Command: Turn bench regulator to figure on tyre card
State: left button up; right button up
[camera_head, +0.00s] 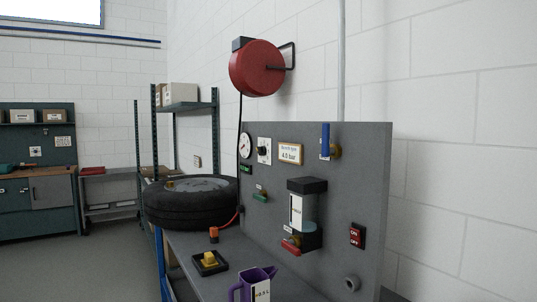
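The grey panel (350,190) stands upright on the bench. At its upper left is a round white gauge (245,145); its needle is too small to read. Beside it is a white plate with a dark knob (263,151), which looks like the regulator. A small green-on-black display (246,169) sits below the gauge. A wood-framed card (290,154) to the right of the knob appears to read 4.0 bar. A black tyre (190,214) lies flat on the bench, left of the panel. Neither of my grippers is in view.
A red hose reel (257,68) hangs on the wall, its hose running down past the panel. A purple jug (252,285), a black tray (197,269) with a yellow block, and an orange-ended fitting (214,234) are on the bench. Open floor lies left.

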aim_at(261, 150)
jog(key=j+z, duration=0.1)
jog(key=z, duration=0.25)
jog(key=i+j+z, duration=0.1)
jog(key=z, duration=0.25)
jog(key=i+j+z, duration=0.1)
jog(key=z, duration=0.25)
jog(key=i+j+z, duration=0.15)
jog(key=j+z, duration=0.3)
jog(key=j, duration=0.8)
jog(key=j+z, duration=0.4)
jog(key=j, duration=0.85)
